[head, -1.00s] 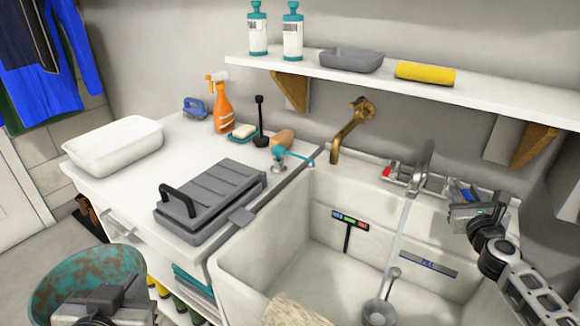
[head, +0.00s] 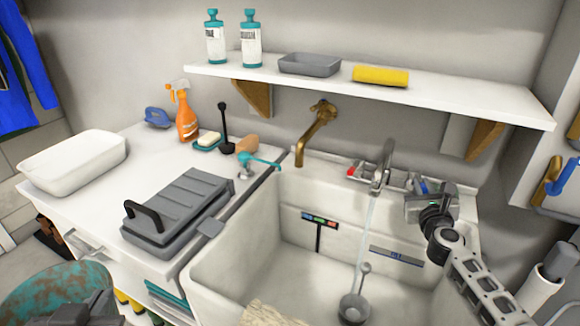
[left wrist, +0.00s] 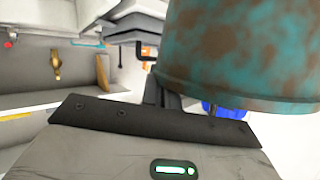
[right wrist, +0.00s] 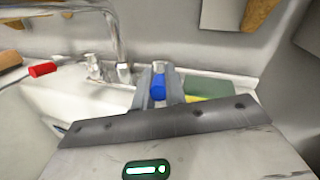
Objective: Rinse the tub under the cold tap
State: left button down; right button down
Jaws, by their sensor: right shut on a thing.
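A tub with worn teal paint and rusty patches (head: 50,292) is at the lower left in the head view. It fills the upper right of the left wrist view (left wrist: 240,50). My left gripper (head: 88,308) is right beside it; whether its fingers hold it is hidden. My right gripper (right wrist: 160,88) is shut on the blue tap handle (right wrist: 158,86) at the sink's back right. The curved chrome spout (head: 383,165) has a thin water stream (head: 368,225) falling into the white sink (head: 215,270). The red tap handle (right wrist: 43,70) is left of the spout.
A grey ladle-like tool (head: 355,305) lies in the sink under the stream. A brass spout (head: 312,135) sticks out from the wall. A lidded grey box (head: 178,205) and a white basin (head: 75,160) occupy the counter. A shelf (head: 450,92) runs above the sink.

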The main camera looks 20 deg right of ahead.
jog(key=c, duration=1.5)
grip_release()
jog(key=shift+o, duration=0.2)
pick_arm(q)
jog(key=shift+r, duration=0.15)
pick_arm(e)
jog(key=shift+s+a, duration=0.2)
jog(key=shift+s, duration=0.3)
pick_arm(q)
jog(key=shift+r+p, duration=0.6)
jog(key=shift+p, duration=0.15)
pick_arm(e)
jog(key=v, duration=1.1)
jog(key=shift+w+d, duration=0.1)
